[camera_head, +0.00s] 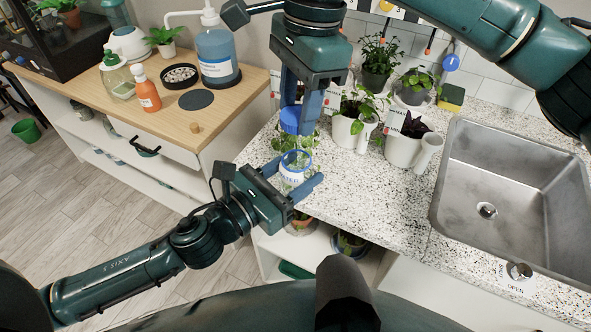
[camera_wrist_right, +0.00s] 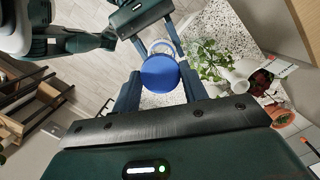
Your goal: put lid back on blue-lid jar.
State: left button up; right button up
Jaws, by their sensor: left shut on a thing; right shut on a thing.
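The clear jar (camera_head: 292,174) with a blue rim is near the counter's left front corner. Its open mouth faces up. My left gripper (camera_head: 302,170) is shut on the jar, one finger on each side. The blue lid (camera_head: 297,122) is above and slightly behind the jar in the head view, apart from it in that picture. My right gripper (camera_head: 304,118) points down and is shut on the lid. In the right wrist view the lid (camera_wrist_right: 160,74) sits between the fingertips and partly covers the jar's rim (camera_wrist_right: 162,46). The exact gap between lid and jar cannot be told.
Leafy potted plants (camera_head: 356,115) stand right of the lid, close to my right gripper. A steel sink (camera_head: 500,190) is at the right. A wooden counter (camera_head: 165,110) at the left holds bottles and a dark disc (camera_head: 196,99). The speckled counter (camera_head: 375,210) is clear in front of the pots.

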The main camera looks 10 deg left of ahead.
aim_at(296, 173)
jog(key=shift+f, duration=0.2)
jog(key=shift+f, duration=1.85)
jog(key=shift+f, duration=0.1)
jog(key=shift+f, duration=0.8)
jog(key=shift+f, duration=0.55)
jog(key=m, duration=0.3)
jog(key=m+t, duration=0.1)
jog(key=m, duration=0.2)
jog(key=shift+m+y, duration=0.3)
jog(key=o, duration=0.9)
